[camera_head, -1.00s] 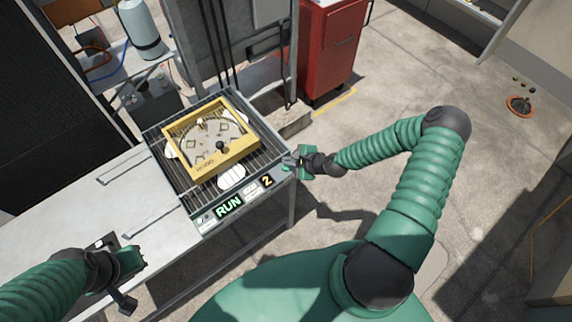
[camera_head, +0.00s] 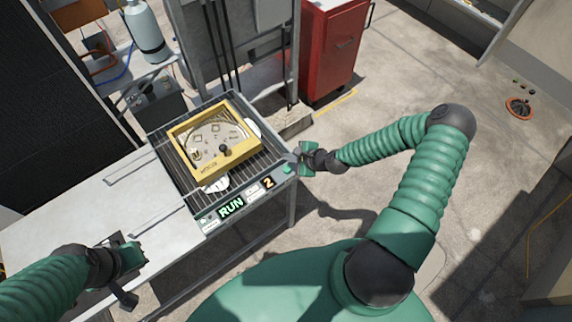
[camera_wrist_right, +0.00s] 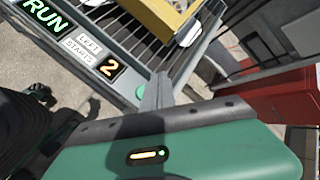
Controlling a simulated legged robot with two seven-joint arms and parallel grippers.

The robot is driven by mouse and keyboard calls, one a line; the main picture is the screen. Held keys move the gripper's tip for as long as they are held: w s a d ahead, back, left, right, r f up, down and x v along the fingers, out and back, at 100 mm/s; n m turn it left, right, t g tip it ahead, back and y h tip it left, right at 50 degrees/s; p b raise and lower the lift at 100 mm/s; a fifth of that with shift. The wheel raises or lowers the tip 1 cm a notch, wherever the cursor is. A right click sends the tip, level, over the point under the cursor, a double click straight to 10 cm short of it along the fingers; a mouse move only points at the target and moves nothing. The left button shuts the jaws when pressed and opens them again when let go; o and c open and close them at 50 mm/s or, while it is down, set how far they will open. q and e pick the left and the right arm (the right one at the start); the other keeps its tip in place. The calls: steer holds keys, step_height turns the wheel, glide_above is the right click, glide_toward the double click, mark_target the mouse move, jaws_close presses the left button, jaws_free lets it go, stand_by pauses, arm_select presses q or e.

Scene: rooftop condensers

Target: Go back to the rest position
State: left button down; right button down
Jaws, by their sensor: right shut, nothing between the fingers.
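My right gripper (camera_head: 295,157) is shut and empty, just off the right front corner of the grated machine (camera_head: 190,190). A green button (camera_head: 287,170) shows on the machine's front panel, close to the fingertips. In the right wrist view the shut fingers (camera_wrist_right: 157,92) point at the corner, and the green button (camera_wrist_right: 142,92) lies just left of them in the picture; contact cannot be told. My left gripper (camera_head: 128,275) is over the pale bench at the lower left; its fingers do not show clearly.
A yellow frame (camera_head: 226,169) with a round plate inside sits on the grate, white pads beneath it. The panel shows a lit RUN sign (camera_head: 231,206) and an orange 2 (camera_head: 268,183). A red cabinet (camera_head: 332,50) stands behind. The concrete floor at right is mostly clear.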

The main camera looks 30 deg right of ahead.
steer(key=s+a+r+n+g+h+b, duration=0.1)
steer(key=s+a+r+n+g+b, duration=0.2)
steer(key=n, duration=0.9)
steer(key=s+a+r+n+g+h+b, duration=0.1)
steer(key=s+a+r+n+g+b, duration=0.2)
steer(key=s+a+r+n+b, duration=0.3)
steer(key=s+a+r+n, duration=0.2)
steer(key=s+a+n, duration=0.1)
steer(key=s+n, duration=0.2)
steer(key=shift+s+a+n+h+b, duration=0.25)
steer(key=shift+s+n+h+b, duration=0.05)
steer(key=shift+s+n, duration=0.15)
steer(key=shift+d, duration=0.1)
